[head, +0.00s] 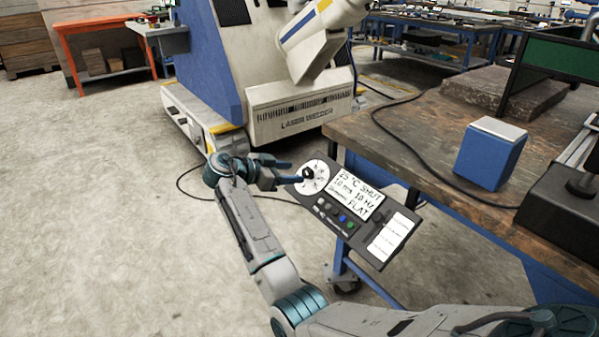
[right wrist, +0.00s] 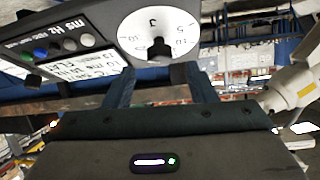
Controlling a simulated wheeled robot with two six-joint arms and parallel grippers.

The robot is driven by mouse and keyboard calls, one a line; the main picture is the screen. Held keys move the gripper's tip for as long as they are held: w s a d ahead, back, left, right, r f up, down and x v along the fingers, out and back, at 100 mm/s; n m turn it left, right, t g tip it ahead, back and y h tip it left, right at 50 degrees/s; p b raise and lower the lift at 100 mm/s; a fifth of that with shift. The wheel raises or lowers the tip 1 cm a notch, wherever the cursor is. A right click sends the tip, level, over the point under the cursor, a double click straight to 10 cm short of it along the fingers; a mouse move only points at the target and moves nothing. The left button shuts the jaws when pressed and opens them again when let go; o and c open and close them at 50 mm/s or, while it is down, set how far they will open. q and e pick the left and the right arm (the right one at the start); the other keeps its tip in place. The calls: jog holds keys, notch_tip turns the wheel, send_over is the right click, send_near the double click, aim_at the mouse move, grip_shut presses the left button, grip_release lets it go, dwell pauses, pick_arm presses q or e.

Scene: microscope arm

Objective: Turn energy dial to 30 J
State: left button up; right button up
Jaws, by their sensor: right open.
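The energy dial is a white round disc (head: 309,186) with a dark knob at its middle, at the left end of a dark control panel (head: 402,256). In the right wrist view the dial (right wrist: 181,22) is at the top, marked J, and its black knob (right wrist: 159,49) points toward the gripper. The dial numbers are too small to read surely. My right gripper (head: 291,172) is open, its blue fingers just left of the dial. In the wrist view the gripper (right wrist: 161,84) has its fingertips spread on either side below the knob, with nothing between them. My left gripper is out of view.
A wooden workbench (head: 400,150) adjoins the panel, bearing a blue box (head: 490,155) and a black cable. A laser welder (head: 300,110) stands behind. Open floor lies left.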

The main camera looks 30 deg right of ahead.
jog(key=v, duration=0.6)
jog(key=shift+a, duration=0.1)
